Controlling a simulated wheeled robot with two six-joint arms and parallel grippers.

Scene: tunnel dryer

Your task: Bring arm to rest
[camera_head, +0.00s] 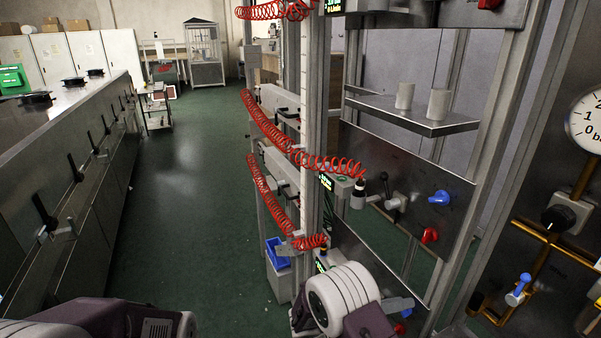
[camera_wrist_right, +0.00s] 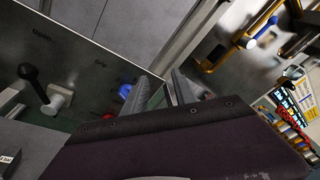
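My right arm reaches in at the bottom centre of the head view, with its gripper (camera_head: 400,304) low beside the steel frame, partly hidden by the arm's own links. In the right wrist view, the two grey fingers of this gripper (camera_wrist_right: 167,90) stand apart with a narrow empty gap between them. Nothing is held. Behind them is a panel (camera_wrist_right: 85,65) with a black-knobbed lever (camera_wrist_right: 32,82), a blue knob (camera_wrist_right: 125,90) and a red knob (camera_wrist_right: 108,117). My left gripper is not in view.
The frame's grey panel (camera_head: 405,180) and a shelf (camera_head: 450,123) with two pale cups rise close to my right arm. Red coiled hoses (camera_head: 270,125) hang along the frame. A long steel counter (camera_head: 75,150) runs along the left. The green floor (camera_head: 190,190) between is clear.

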